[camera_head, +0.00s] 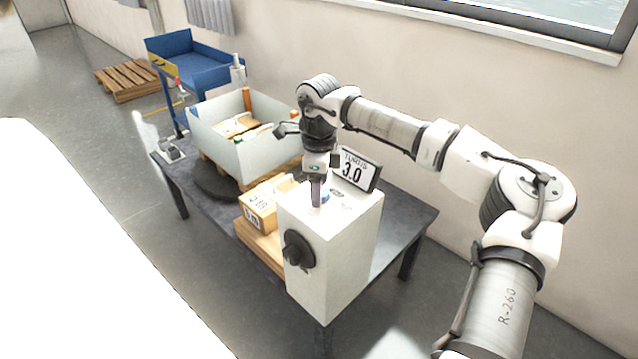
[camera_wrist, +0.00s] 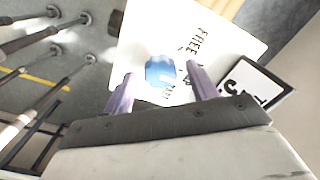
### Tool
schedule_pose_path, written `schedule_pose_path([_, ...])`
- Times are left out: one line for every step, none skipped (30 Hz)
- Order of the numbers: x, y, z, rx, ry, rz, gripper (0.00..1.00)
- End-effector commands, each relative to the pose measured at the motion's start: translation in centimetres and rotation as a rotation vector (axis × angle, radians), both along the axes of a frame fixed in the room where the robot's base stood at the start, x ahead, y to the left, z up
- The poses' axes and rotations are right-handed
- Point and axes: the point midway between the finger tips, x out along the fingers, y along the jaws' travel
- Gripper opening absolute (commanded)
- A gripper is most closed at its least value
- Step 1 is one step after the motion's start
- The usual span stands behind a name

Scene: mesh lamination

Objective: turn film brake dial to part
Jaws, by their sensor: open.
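The white box (camera_head: 340,245) stands at the near end of the dark table. A small blue dial (camera_wrist: 159,73) sits on its top face, with black lettering around it. "FREE" (camera_wrist: 204,37) reads clearly in the wrist view; other lettering close to the dial is small and partly hidden. In the head view only a bit of the blue dial (camera_head: 325,197) shows beside my finger. My gripper (camera_wrist: 161,71) is open, pointing down over the box top, with one finger on each side of the dial. I cannot tell whether the fingers touch it.
A black knob (camera_head: 298,250) sticks out of the box's front face. A cardboard box (camera_head: 258,212) and a pale open crate (camera_head: 222,150) stand on the table (camera_head: 405,228) to the left.

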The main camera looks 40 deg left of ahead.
Motion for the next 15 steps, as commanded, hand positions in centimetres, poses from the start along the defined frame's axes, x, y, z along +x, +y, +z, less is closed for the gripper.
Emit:
schedule_pose_path([-0.02, 0.00, -0.24, 0.000, 0.001, 0.000, 0.58])
schedule_pose_path([-0.04, 0.00, -0.37, 0.000, 0.001, 0.000, 0.58])
schedule_pose_path([-0.04, 0.00, -0.48, 0.000, 0.001, 0.000, 0.58])
schedule_pose_path([-0.04, 0.00, -0.53, 0.000, 0.001, 0.000, 0.58])
schedule_pose_path([-0.04, 0.00, -0.56, 0.000, 0.001, 0.000, 0.58])
schedule_pose_path([-0.03, 0.01, -0.58, 0.000, 0.001, 0.000, 0.58])
schedule_pose_path([-0.03, 0.01, -0.58, 0.000, 0.001, 0.000, 0.58])
schedule_pose_path([-0.02, 0.00, -0.58, 0.000, 0.001, 0.000, 0.58])
schedule_pose_path([-0.02, 0.00, -0.57, 0.000, 0.001, 0.000, 0.58])
schedule_pose_path([-0.03, 0.01, -0.57, 0.000, 0.001, 0.000, 0.58])
schedule_pose_path([-0.03, 0.01, -0.57, 0.000, 0.001, 0.000, 0.57])
schedule_pose_path([-0.03, 0.01, -0.56, 0.000, 0.001, 0.000, 0.51])
schedule_pose_path([-0.03, 0.01, -0.56, 0.000, 0.001, 0.000, 0.48])
schedule_pose_path([-0.03, 0.01, -0.55, 0.000, 0.001, 0.000, 0.44])
schedule_pose_path([-0.03, 0.01, -0.55, 0.000, 0.001, 0.000, 0.38])
